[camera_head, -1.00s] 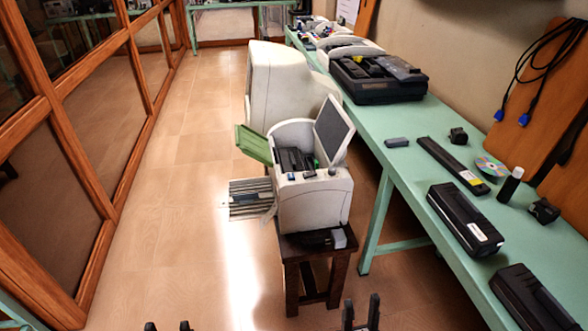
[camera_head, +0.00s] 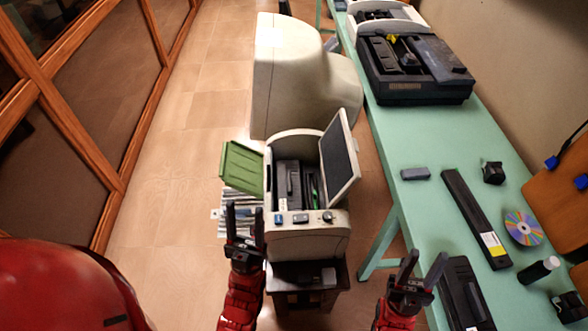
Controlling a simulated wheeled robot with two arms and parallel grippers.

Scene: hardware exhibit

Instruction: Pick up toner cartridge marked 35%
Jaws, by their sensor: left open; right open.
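Two black toner cartridges lie on the green table at right. One is long and thin (camera_head: 468,205) with a yellow and white label; the other is a wider one (camera_head: 466,290) at the lower right, partly cut off by the frame. I cannot read a 35% mark on either. My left gripper (camera_head: 245,210) is open and empty, at the front left of the open white printer (camera_head: 300,240).
The printer stands on a dark stool (camera_head: 345,278), its green flap (camera_head: 242,168) open. The green table (camera_head: 415,135) also holds a black machine (camera_head: 408,88), a grey block (camera_head: 415,174), a disc (camera_head: 523,228), a bottle (camera_head: 537,271) and small black parts. Floor at left is clear.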

